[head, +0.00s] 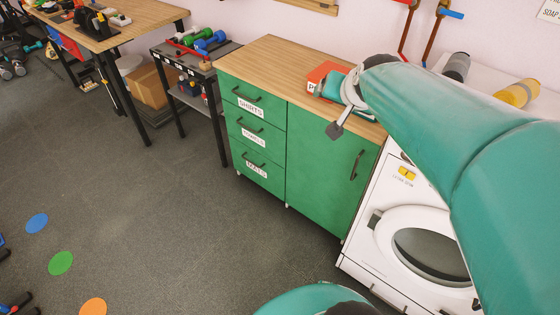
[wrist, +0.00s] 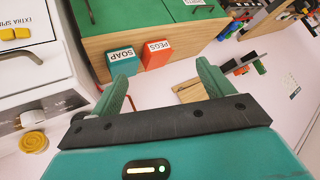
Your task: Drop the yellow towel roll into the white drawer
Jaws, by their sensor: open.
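The yellow towel roll (head: 517,92) lies on its side on top of the white washing machine, at the right of the head view. A round yellow end (wrist: 33,142) at the lower left of the wrist view may be the same roll. My gripper (wrist: 163,75) is open and empty, above the back of the cabinet top and away from the roll. Its fingertips point towards the SOAP and PEGS boxes. In the head view my arm partly hides the machine.
A green cabinet (head: 320,170) with a wooden top stands left of the machine. A red box (head: 328,76) and the teal SOAP box (wrist: 121,62) are on it. A grey roll (head: 456,67) lies near the yellow roll. The floor (head: 170,225) in front is mostly clear.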

